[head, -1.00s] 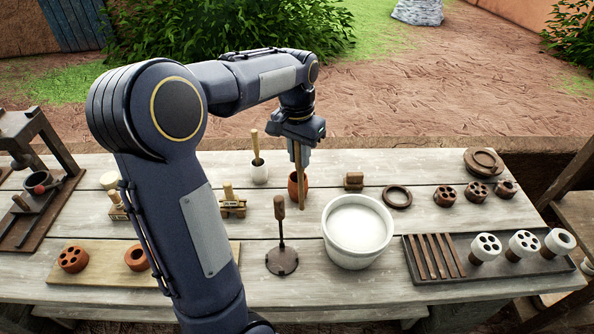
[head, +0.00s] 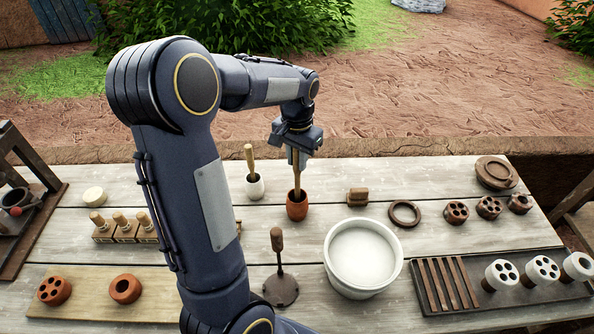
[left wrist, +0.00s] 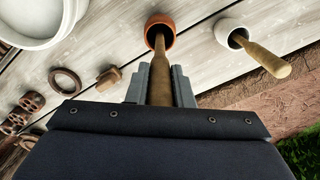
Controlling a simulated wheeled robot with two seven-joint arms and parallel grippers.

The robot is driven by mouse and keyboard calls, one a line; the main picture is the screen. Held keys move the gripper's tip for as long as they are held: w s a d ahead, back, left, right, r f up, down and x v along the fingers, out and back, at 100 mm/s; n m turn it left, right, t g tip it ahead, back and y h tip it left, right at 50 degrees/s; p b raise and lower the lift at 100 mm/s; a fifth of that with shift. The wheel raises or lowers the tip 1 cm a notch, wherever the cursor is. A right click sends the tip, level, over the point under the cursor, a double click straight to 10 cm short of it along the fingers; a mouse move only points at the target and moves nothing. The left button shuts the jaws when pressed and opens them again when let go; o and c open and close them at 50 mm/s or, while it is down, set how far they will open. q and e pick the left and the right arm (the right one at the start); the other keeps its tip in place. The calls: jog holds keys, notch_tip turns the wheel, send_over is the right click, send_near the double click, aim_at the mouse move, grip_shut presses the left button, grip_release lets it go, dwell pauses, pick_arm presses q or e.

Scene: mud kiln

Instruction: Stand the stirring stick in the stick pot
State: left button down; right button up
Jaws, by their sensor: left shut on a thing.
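My left gripper (head: 297,158) is shut on the wooden stirring stick (head: 297,183). The stick is upright, with its lower end inside the mouth of the terracotta stick pot (head: 297,207). In the left wrist view the stick (left wrist: 160,75) runs from between the fingers (left wrist: 161,85) into the orange-rimmed pot (left wrist: 150,40). Whether its tip touches the pot's floor is hidden. My right gripper is not in view.
A white pot (head: 255,188) holding a wooden-handled tool (head: 249,160) stands just left of the stick pot. A big white bowl (head: 363,290), a small brown block (head: 357,197) and a dark ring (head: 404,214) lie to the right. A dark round-based tool (head: 280,285) stands in front.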

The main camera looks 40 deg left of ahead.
aim_at(297, 172)
pick_arm(q)
jog(key=shift+f, duration=1.9)
jog(key=shift+f, duration=0.2)
jog(key=c, duration=1.3)
grip_release()
jog(key=shift+r, duration=0.2)
